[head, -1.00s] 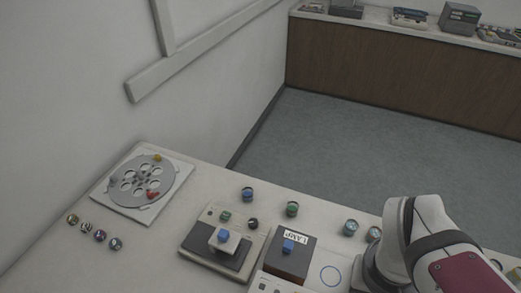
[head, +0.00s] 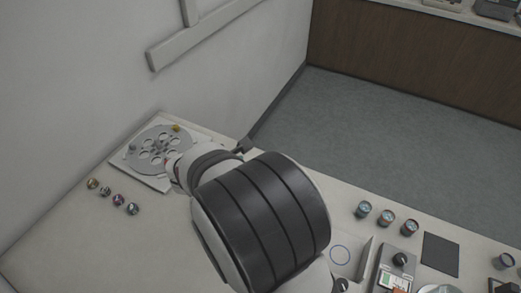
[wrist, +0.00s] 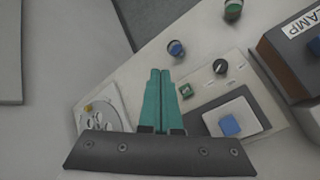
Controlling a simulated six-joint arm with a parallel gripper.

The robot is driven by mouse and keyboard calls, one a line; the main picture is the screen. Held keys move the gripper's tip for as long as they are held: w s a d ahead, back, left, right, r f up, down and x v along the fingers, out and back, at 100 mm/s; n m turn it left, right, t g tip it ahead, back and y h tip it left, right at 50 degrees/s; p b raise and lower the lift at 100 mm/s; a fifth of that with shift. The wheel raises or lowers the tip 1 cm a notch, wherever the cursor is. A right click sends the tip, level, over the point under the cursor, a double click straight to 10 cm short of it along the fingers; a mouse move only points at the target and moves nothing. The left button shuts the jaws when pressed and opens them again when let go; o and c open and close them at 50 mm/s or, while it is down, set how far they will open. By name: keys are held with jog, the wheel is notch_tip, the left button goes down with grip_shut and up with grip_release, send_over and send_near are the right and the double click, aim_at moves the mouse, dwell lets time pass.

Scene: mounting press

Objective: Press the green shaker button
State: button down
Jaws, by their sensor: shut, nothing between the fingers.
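The shaker (wrist: 250,88) is a pale box with a dark panel, at the right of the wrist view. Its green button (wrist: 186,90) sits at its left edge, with a black knob (wrist: 220,66) beyond it. A white block with a blue cube (wrist: 230,126) stands on the dark panel. My gripper (wrist: 161,72) has teal fingers, shut together and empty. In the wrist view the fingertips appear just left of the green button; I cannot tell their height or any contact. In the head view my arm hides the shaker and its button.
A blue-capped vial (wrist: 176,48) and a green-capped vial (wrist: 232,8) stand beyond the shaker. The lamp box (wrist: 290,55) is to its right. A wheel plate (head: 125,170) lies at the table's left. Several small vials (head: 118,200) stand near it. The front-left table is clear.

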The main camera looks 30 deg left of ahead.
jog(key=shift+s+a+f+n, duration=0.2)
jog(key=shift+a+n, duration=0.1)
jog(key=shift+a, duration=0.2)
jog(key=shift+f, duration=4.4)
